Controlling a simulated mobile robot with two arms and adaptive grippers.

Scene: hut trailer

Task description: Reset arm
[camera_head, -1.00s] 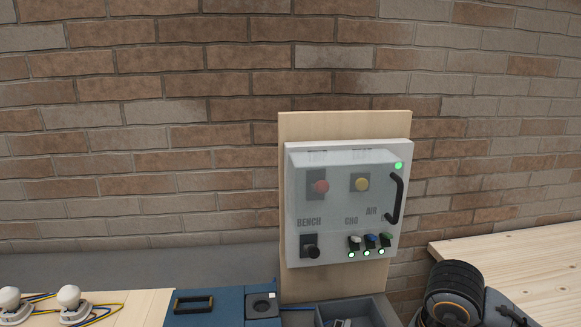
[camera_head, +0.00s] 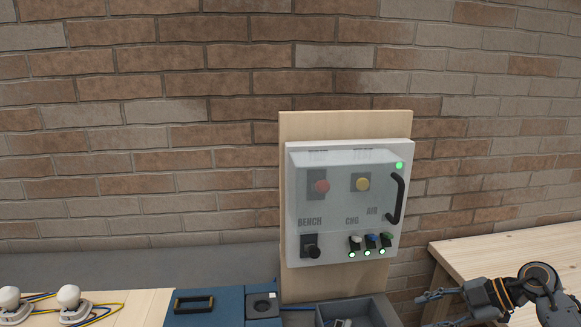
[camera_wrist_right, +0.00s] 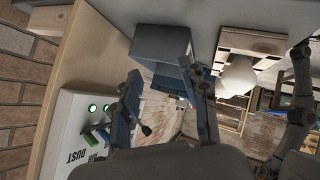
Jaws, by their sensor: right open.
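My right gripper (camera_head: 432,308) is at the lower right of the head view, to the right of and below the control box and apart from it. It is open and empty; its two dark fingers also show in the wrist view (camera_wrist_right: 160,85). The pale control box (camera_head: 347,205) is on a wooden backboard (camera_head: 300,125), its clear cover down over a red button (camera_head: 321,187) and a yellow button (camera_head: 362,184). Below the cover are a black knob (camera_head: 312,251) and three small switches with lit green lamps. My left gripper is not in view.
A wooden bench (camera_head: 480,245) lies at the right. A grey tray (camera_head: 380,310) sits below the box, beside a blue case (camera_head: 205,308). White bulbs (camera_head: 69,296) with wires stand at lower left. A brick wall (camera_head: 150,150) is behind.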

